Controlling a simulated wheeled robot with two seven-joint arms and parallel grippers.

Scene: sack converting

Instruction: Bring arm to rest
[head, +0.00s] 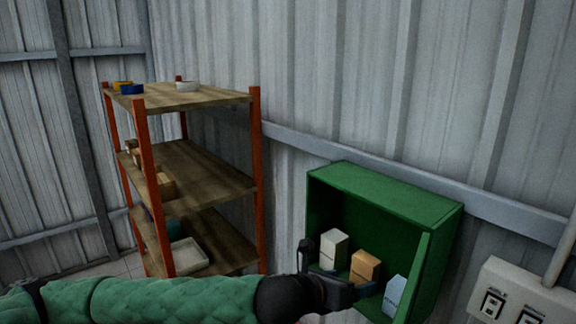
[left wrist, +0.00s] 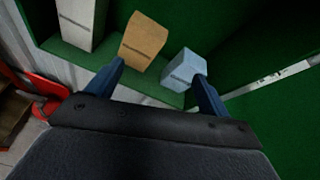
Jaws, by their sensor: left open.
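My left arm (head: 170,300) in its green quilted sleeve comes in from the left of the head view along the bottom. My left gripper (head: 335,272) is at the front of a green wall box (head: 385,185). In the left wrist view the two blue fingers of the left gripper (left wrist: 160,80) are spread apart with nothing held between them. A tan block (left wrist: 143,40) and a pale blue block (left wrist: 183,66) stand on the box's green floor beyond the fingertips. Whether a finger touches either block I cannot tell. My right gripper does not show.
A white block (head: 333,247) also stands in the green box. An orange-framed shelf rack (head: 190,190) with wooden shelves stands at the left, with rolls of tape (head: 187,87) on top. A grey switch panel (head: 515,295) is at the lower right. Corrugated metal walls close off the back.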

